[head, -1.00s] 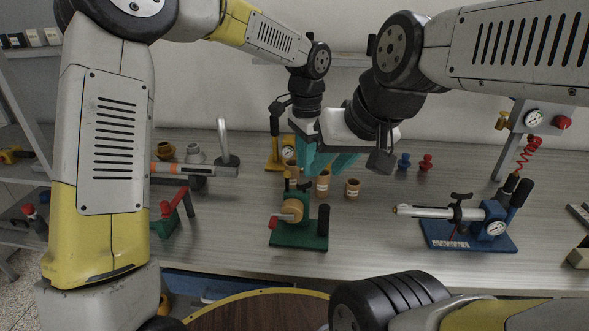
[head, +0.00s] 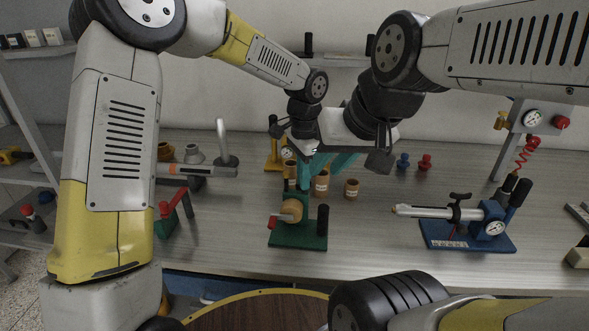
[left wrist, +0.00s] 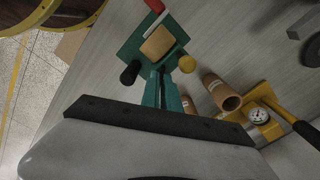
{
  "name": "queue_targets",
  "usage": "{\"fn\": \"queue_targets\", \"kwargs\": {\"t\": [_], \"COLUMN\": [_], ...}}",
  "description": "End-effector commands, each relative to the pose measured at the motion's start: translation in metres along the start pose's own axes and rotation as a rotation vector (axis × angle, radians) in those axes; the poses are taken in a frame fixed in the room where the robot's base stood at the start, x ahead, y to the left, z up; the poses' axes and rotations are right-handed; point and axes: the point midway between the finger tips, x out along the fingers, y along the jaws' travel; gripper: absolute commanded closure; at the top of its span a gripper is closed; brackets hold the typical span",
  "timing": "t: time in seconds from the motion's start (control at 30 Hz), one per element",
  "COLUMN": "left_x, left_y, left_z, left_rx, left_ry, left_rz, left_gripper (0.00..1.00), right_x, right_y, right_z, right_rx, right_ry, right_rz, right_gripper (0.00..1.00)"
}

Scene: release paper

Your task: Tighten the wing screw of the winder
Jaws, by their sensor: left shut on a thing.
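The winder has a green base (head: 312,240), a wooden roll (head: 291,211), a red handle end (head: 273,222) and a black post (head: 323,220). It stands mid-table, and its base also shows in the left wrist view (left wrist: 128,47). My left gripper (head: 304,184) points down at the winder's back upright. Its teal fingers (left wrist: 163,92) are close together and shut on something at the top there. I take this to be the wing screw, but the fingers hide it. My right gripper (head: 336,166) hangs just right of the left one, apart from the winder; its jaw opening is unclear.
Cardboard tubes (head: 351,189) stand close behind the winder, near a yellow gauge device (left wrist: 257,115). A blue-based gauge tool (head: 470,238) stands to the right, a green stand with a red lever (head: 166,222) to the left. The table front between them is clear.

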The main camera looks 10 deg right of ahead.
Motion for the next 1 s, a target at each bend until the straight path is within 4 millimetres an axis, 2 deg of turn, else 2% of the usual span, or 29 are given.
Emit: {"fn": "queue_targets", "kwargs": {"t": [0.13,0.5,0.83,0.93,0.97,1.0], "left_x": [-0.0003,-0.0003,-0.0006,-0.0006,-0.0005,-0.0005], "left_y": [-0.0002,-0.0001,-0.0003,-0.0003,-0.0002,-0.0002], "left_z": [0.0000,0.0001,0.0000,0.0000,0.0000,0.0000], "left_rx": [0.042,0.388,0.409,0.408,0.408,0.408], "left_ry": [0.000,0.000,0.000,0.000,0.000,0.000], "left_rz": [0.000,0.000,-0.001,-0.001,-0.001,-0.001], "left_gripper": [1.00,1.00,1.00,0.77,0.73,0.73], "right_x": [0.0000,0.0000,0.0000,0.0000,0.0000,0.0000], "right_y": [0.0000,0.0000,0.0000,0.0000,0.0000,0.0000], "right_z": [0.0000,0.0000,0.0000,0.0000,0.0000,0.0000], "right_rx": [0.000,0.000,0.000,0.000,0.000,0.000], "right_ry": [0.000,0.000,0.000,0.000,0.000,0.000], "right_rz": [0.000,0.000,0.000,0.000,0.000,0.000], "right_gripper": [0.73,0.73,0.73,0.73,0.73,0.73]}}
